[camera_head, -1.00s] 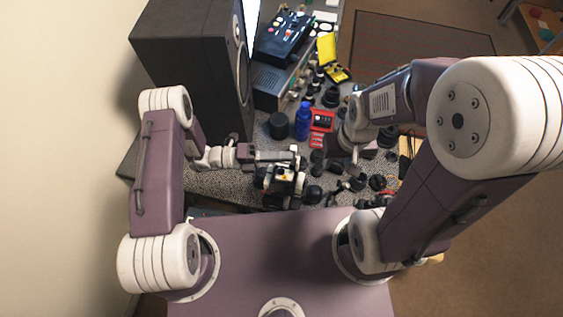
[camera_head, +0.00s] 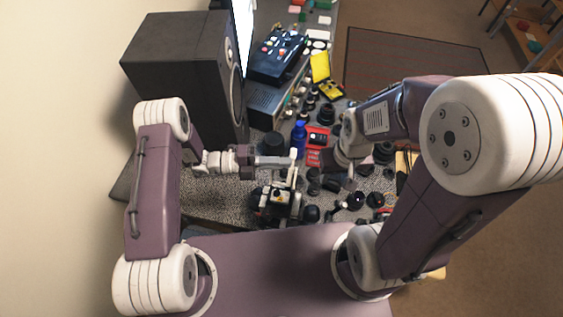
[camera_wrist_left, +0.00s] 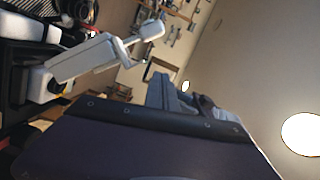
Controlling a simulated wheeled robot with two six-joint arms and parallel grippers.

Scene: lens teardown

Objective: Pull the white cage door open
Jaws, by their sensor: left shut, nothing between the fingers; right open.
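A small black-and-white device (camera_head: 277,203) stands at the near part of the table in the head view. A white upright piece (camera_head: 292,172), seemingly its cage door, rises at its far right side. My left gripper (camera_head: 290,162) is shut with nothing between its fingers, its tips beside or against this white piece; contact cannot be told. In the left wrist view a white bar with a bent end (camera_wrist_left: 95,57) shows, probably the same piece, beyond a large dark purple part of mine. My right gripper (camera_head: 350,178) is open over the table to the right, its fingers partly hidden.
A blue bottle (camera_head: 298,138), a red box (camera_head: 317,139) and several black lens parts lie beyond and right of the device. A large black speaker (camera_head: 185,75) stands at the back left. Free room around the device is narrow.

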